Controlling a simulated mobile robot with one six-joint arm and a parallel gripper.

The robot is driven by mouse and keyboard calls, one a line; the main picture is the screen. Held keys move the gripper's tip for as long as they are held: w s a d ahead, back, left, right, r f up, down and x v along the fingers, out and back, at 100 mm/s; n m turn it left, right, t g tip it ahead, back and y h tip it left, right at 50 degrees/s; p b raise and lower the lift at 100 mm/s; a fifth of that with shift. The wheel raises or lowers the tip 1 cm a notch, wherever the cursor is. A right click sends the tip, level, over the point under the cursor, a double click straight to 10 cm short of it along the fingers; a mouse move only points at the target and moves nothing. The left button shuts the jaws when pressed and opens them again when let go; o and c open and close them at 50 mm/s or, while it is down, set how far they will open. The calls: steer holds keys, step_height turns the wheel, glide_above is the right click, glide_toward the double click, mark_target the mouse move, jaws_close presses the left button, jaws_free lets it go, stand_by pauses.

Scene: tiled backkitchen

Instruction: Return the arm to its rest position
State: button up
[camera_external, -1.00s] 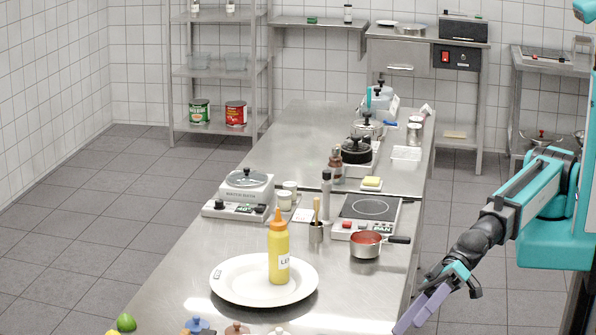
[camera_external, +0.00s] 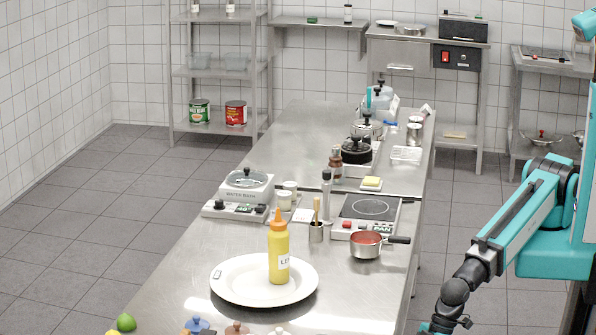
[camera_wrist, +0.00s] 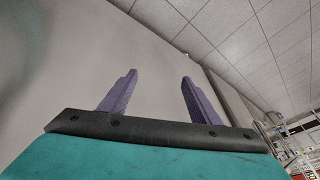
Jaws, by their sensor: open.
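My gripper shows in the wrist view (camera_wrist: 158,92), with its two purple fingers spread apart and nothing between them. Behind the fingers is a plain pale surface, with a tiled surface to the right. In the external view my teal arm is at the right, off the front right side of the steel table (camera_external: 190,270). The arm slopes down to the left from its teal upper part, and its lower end is at the bottom edge of the picture. The fingers are out of that view.
A white plate (camera_external: 228,293) with a yellow squeeze bottle (camera_external: 279,245) is on the table. Tiled floor right of the table is clear.

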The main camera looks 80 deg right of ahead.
steer(key=d+f+g+h+b, duration=0.1)
steer(key=d+f+h, duration=0.1)
steer(key=d+f, duration=0.6)
steer(key=d+f+g+h+b, duration=0.15)
steer(key=d+f, duration=0.35)
steer(key=d, duration=0.8)
steer(key=d+f+g+h, duration=0.25)
steer(key=d+f, duration=0.35)
steer(key=d, duration=0.4)
steer(key=s+d+f+m+g, duration=0.1)
steer(key=s+d+f+m, duration=0.1)
steer(key=d, duration=0.5)
steer(key=s+d+f+m+g+y, duration=0.1)
steer(key=s+d+f+m, duration=0.1)
steer(key=d, duration=0.6)
steer(key=s+d+f+m+g, duration=0.1)
steer(key=s+d+f, duration=0.2)
steer(key=d, duration=0.5)
steer(key=shift+s+d+f+m+y, duration=0.15)
steer(key=shift+s+f+m+y, duration=0.15)
steer(key=shift+s+f+m, duration=0.15)
steer(key=shift+w, duration=0.15)
